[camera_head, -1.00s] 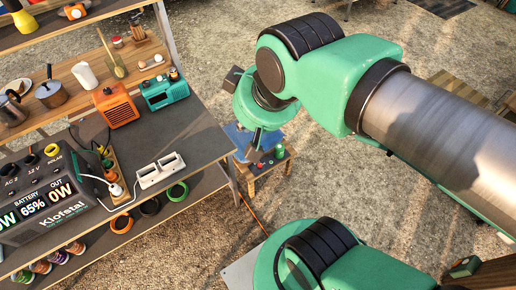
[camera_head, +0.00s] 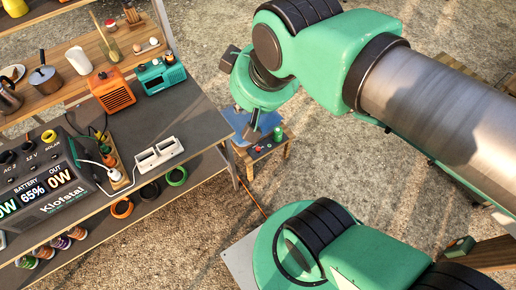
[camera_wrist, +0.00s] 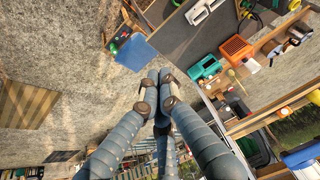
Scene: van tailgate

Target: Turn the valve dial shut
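I cannot make out the valve dial for certain in either view. My gripper (camera_wrist: 158,78) has its grey-blue fingers drawn together in the wrist view, with tips close and nothing visible between them. In the head view my gripper (camera_head: 254,128) hangs below my green wrist, over or in front of a small wooden stand (camera_head: 276,157). The stand carries a blue piece, a red knob-like item and a green can (camera_head: 278,134). The blue piece (camera_wrist: 135,48) also shows in the wrist view, apart from my fingertips. My wrist partly hides the stand.
A dark workbench (camera_head: 205,128) at left holds a power station (camera_head: 45,185), a white socket strip (camera_head: 158,152), an orange heater (camera_head: 113,92) and a teal radio (camera_head: 160,76). A shelf behind holds a pot (camera_head: 45,79). Gravel ground right of the stand is open.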

